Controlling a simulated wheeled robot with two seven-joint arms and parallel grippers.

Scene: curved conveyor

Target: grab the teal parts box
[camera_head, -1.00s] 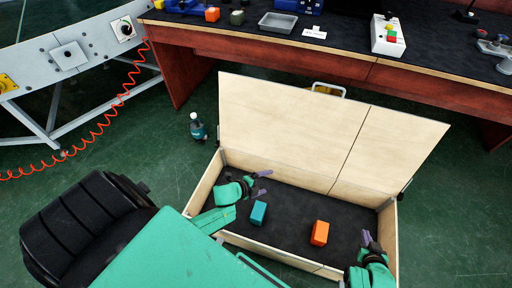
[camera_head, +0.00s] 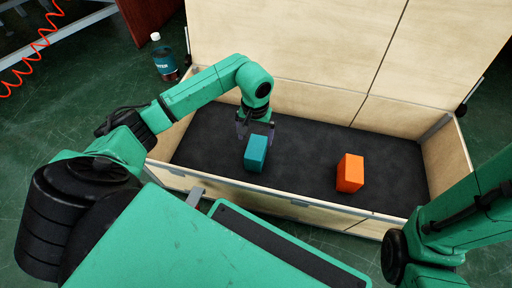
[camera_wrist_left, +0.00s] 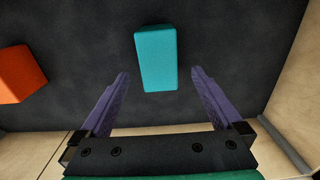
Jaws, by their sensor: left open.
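The teal parts box (camera_head: 256,153) stands on the dark floor of an open wooden crate (camera_head: 283,200), left of its middle. My left gripper (camera_head: 257,128) is directly above and behind the box in the head view, with its fingers pointing down. In the left wrist view the teal box (camera_wrist_left: 156,58) lies just beyond the fingertips, between their lines. My left gripper (camera_wrist_left: 159,78) is open and empty there, with no finger seen touching the box. My right arm comes in at the right edge of the head view, but its fingers are not in view.
An orange box (camera_head: 350,173) stands to the right on the crate floor, and it also shows in the left wrist view (camera_wrist_left: 20,74). The crate's raised lid (camera_head: 300,60) is behind. A bottle (camera_head: 164,60) stands outside the crate at left.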

